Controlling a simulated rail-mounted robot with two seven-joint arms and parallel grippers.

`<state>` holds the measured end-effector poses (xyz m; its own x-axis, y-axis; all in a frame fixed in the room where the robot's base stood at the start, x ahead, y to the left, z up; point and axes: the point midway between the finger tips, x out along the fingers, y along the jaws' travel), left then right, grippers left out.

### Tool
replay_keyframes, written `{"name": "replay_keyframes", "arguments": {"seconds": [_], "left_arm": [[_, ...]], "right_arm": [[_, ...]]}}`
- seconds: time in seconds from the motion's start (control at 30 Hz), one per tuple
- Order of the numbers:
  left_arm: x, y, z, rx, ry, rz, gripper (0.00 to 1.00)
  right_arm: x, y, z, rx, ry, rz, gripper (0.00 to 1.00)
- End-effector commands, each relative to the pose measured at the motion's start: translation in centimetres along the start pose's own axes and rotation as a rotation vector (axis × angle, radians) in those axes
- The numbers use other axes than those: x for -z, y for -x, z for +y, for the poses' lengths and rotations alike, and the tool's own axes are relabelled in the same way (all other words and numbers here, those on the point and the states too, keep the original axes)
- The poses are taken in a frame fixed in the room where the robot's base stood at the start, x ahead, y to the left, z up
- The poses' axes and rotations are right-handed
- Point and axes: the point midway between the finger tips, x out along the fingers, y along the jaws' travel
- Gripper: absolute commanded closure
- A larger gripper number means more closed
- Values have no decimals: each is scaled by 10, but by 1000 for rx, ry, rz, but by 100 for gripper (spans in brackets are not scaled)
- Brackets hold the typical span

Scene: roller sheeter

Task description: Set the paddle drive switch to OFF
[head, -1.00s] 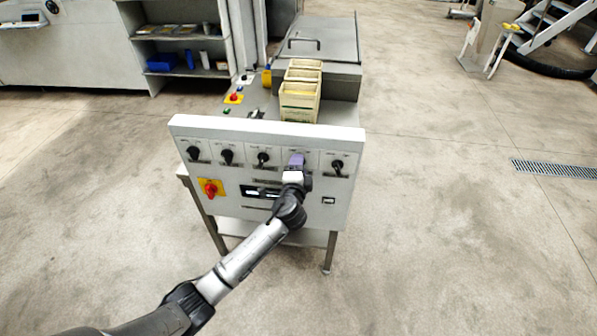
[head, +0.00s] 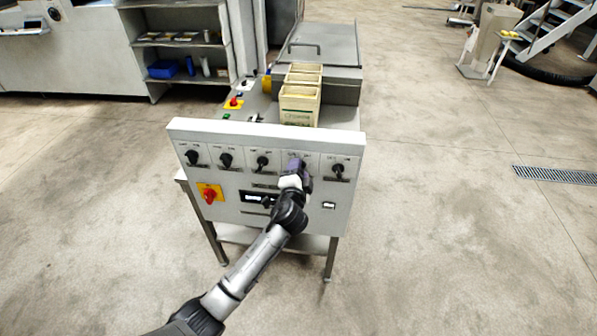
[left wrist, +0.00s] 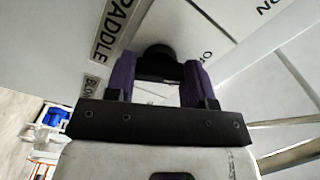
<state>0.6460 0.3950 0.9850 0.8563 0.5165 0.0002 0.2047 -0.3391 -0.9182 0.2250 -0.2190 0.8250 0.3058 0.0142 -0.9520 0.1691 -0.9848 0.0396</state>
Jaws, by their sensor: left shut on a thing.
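The paddle drive switch (left wrist: 157,52) is a black rotary knob on the white front panel. In the head view my left gripper (head: 297,165) is at the fourth knob position from the left and hides that knob. Its pointer direction cannot be made out. My right gripper is not in view.
Other black knobs flank it: one to the left (head: 262,161) and one to the right (head: 338,169). Below are a red rotary switch (head: 210,194) on a yellow plate and a display (head: 254,198). Trays (head: 300,105) stand on the machine behind. Open floor surrounds it.

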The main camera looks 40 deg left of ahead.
Motion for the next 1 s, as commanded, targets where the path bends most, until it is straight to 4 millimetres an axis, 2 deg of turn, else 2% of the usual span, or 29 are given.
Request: {"name": "replay_keyframes", "arguments": {"seconds": [0.07, 0.1, 0.33, 0.67, 0.77, 1.0], "left_arm": [[-1, 0, 1, -2, 3, -2, 75], [-1, 0, 1, -2, 3, -2, 48], [0, 0, 0, -1, 1, -1, 26], [0, 4, 0, -1, 1, 0, 26], [1, 15, 0, -2, 2, 2, 26], [0, 62, 0, -3, 1, 0, 26]], "right_arm": [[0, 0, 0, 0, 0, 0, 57], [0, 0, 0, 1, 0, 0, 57], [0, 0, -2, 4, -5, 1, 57], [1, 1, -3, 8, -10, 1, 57], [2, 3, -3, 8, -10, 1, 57], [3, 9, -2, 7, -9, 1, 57]]}}
